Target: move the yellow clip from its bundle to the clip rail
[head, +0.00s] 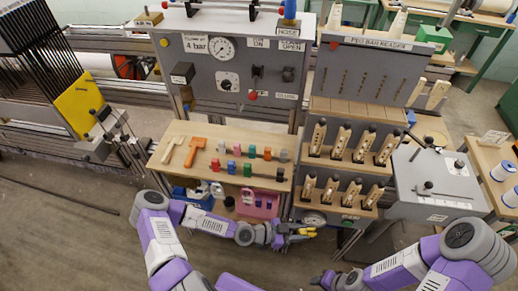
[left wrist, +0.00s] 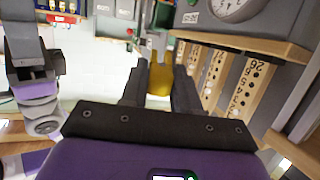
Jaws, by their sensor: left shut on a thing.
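The yellow clip (left wrist: 159,76) is between the two dark fingers of my left gripper (left wrist: 160,92) in the left wrist view. In the head view, my left gripper (head: 298,234) is shut on the yellow clip (head: 307,231), in front of and below the wooden bench. Two short rods with several coloured clips (head: 248,152) stand on the bench; I cannot tell which part is the clip rail. My right gripper (head: 323,279) is low at the bottom edge in the head view, and its fingers are unclear.
The wooden bench (head: 180,182) also holds orange and cream tools. Wooden holders with numbered strips (head: 352,138) stand right of it. A pink bin (head: 262,204) and a blue bin (head: 190,197) sit below. A grey box (head: 433,180) is at right. Open floor lies at left.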

